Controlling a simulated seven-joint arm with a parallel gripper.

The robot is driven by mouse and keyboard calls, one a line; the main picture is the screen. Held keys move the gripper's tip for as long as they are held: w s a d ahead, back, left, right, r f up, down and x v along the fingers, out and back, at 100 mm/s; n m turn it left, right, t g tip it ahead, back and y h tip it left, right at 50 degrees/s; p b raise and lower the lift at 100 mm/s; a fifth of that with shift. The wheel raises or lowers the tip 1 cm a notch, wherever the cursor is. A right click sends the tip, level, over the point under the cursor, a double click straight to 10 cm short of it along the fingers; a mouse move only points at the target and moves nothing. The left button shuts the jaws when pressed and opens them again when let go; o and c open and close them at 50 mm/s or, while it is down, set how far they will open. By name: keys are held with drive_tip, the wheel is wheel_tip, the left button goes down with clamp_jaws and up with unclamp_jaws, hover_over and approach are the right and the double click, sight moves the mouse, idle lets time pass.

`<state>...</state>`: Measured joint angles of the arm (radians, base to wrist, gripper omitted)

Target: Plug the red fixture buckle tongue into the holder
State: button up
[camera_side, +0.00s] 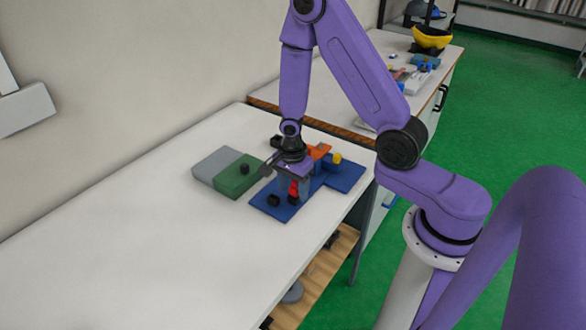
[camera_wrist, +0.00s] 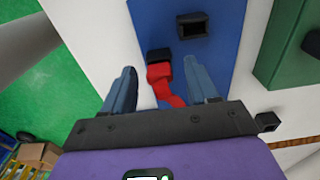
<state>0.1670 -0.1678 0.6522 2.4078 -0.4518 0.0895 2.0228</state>
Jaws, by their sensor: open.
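The red buckle tongue (camera_wrist: 164,82) lies between my two fingers in the wrist view, with a gap on each side. Its far end meets a small black block (camera_wrist: 158,55); I cannot tell whether it is seated in it. A hollow black holder (camera_wrist: 192,25) stands further up on the blue board (camera_wrist: 227,50). In the side view the red tongue (camera_side: 293,188) shows under my gripper (camera_side: 297,183), partly hidden by it. My gripper (camera_wrist: 160,68) is open around the tongue.
A green block (camera_side: 236,178) with a black piece and a grey block (camera_side: 212,163) lie left of the blue board. An orange part (camera_side: 319,150) and a yellow part (camera_side: 337,158) stand behind my gripper. The near white table is clear.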

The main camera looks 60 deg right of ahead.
wheel_tip(320, 180, up, 17)
drive_tip(key=shift+a, duration=0.35)
idle(0.6)
drive_tip(key=shift+a+r, duration=0.1)
drive_tip(key=s+a+r+n, duration=0.1)
drive_tip(key=s+a+n, duration=0.2)
drive_tip(key=s+n, duration=0.7)
drive_tip(key=s+a+r+n, duration=0.1)
drive_tip(key=s+a+n, duration=0.3)
drive_tip(key=s+n, duration=0.7)
drive_tip(key=n, duration=0.9)
drive_tip(key=shift+s+a+r+n+y, duration=0.2)
drive_tip(key=shift+s+r+n+y, duration=0.1)
drive_tip(key=shift+r+y, duration=0.1)
drive_tip(key=shift+w, duration=0.1)
